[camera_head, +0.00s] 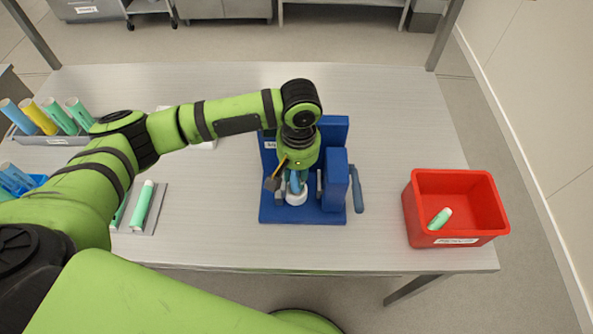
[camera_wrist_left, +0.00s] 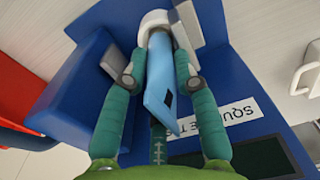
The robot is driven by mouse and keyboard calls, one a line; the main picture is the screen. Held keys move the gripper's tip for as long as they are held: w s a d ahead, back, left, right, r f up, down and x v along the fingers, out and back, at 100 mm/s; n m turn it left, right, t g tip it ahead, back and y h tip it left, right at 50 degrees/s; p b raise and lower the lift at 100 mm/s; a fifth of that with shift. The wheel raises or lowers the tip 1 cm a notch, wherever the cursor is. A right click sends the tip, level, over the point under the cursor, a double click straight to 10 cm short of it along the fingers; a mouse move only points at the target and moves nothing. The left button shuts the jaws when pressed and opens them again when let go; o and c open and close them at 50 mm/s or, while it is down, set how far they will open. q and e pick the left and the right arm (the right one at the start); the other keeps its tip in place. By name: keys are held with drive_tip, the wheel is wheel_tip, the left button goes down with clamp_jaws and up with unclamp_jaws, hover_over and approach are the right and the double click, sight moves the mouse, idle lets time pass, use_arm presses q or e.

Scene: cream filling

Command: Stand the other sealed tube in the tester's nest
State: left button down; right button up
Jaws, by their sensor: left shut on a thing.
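The blue squeeze tester (camera_head: 333,135) stands on the table in the middle of the head view. Its nest is a white round cup (camera_head: 297,198) at the front of its base; the cup also shows in the left wrist view (camera_wrist_left: 153,20). My left gripper (camera_head: 292,184) points down over the nest. In the left wrist view its two fingers (camera_wrist_left: 162,75) are shut on a light blue tube (camera_wrist_left: 159,85). The tube's far end is at the white cup; I cannot tell how deep it sits. My right gripper is not in view.
A red bin (camera_head: 455,235) with a green tube (camera_head: 440,218) stands at the right. A grey tray (camera_head: 160,215) at the left holds green tubes, and a rack (camera_head: 60,140) holds blue, yellow and green tubes. The tester's lever (camera_head: 357,190) sticks out at its right.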

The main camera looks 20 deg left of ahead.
use_arm(q)
drive_tip(key=shift+s+f, duration=0.25)
drive_tip(key=shift+f, duration=0.2)
drive_tip(key=c, duration=0.9)
unclamp_jaws()
drive_tip(key=shift+w+f, duration=0.15)
drive_tip(key=shift+w+r, duration=0.1)
drive_tip(key=shift+r, duration=0.2)
drive_tip(key=shift+d+r, duration=0.1)
drive_tip(key=shift+r, duration=0.2)
wheel_tip(320, 180, up, 11)
drive_tip(key=shift+r, duration=0.1)
